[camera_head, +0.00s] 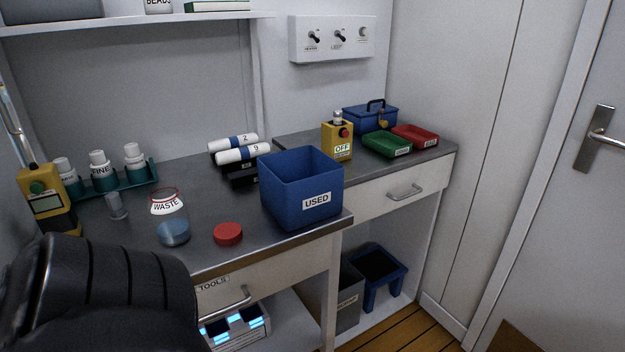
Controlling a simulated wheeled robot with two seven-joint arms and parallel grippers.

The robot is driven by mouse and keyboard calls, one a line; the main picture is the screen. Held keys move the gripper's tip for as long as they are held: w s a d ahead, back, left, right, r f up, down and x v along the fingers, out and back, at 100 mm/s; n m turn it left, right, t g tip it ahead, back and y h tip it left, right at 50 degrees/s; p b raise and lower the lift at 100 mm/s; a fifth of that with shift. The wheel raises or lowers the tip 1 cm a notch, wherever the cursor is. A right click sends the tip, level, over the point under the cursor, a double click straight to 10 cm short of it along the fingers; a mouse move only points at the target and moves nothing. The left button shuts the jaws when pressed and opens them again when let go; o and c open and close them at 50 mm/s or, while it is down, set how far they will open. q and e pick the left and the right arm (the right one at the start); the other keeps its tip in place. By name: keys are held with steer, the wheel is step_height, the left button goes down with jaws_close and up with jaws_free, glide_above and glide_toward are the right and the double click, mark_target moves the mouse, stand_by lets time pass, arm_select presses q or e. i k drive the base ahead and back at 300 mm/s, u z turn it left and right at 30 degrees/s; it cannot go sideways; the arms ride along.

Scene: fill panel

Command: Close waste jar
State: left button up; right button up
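The waste jar (173,222) is a clear jar with a "WASTE" label and some blue liquid in the bottom. It stands upright on the grey counter, and no lid is on its red-rimmed mouth. A red round lid (228,233) lies flat on the counter just right of the jar, apart from it. A dark part of my arm fills the lower left corner, in front of the counter. Neither gripper's fingers are in view.
A blue "USED" bin (301,190) stands right of the lid near the counter edge. A teal rack (110,182) with white-capped bottles, a small grey piece (116,206) and a yellow device (47,201) are at left. Labelled rolls (243,154) lie behind. Counter around the jar is clear.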

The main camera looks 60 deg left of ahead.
mark_target(168, 212)
steer(key=i, duration=1.55)
steer(key=u, duration=3.95)
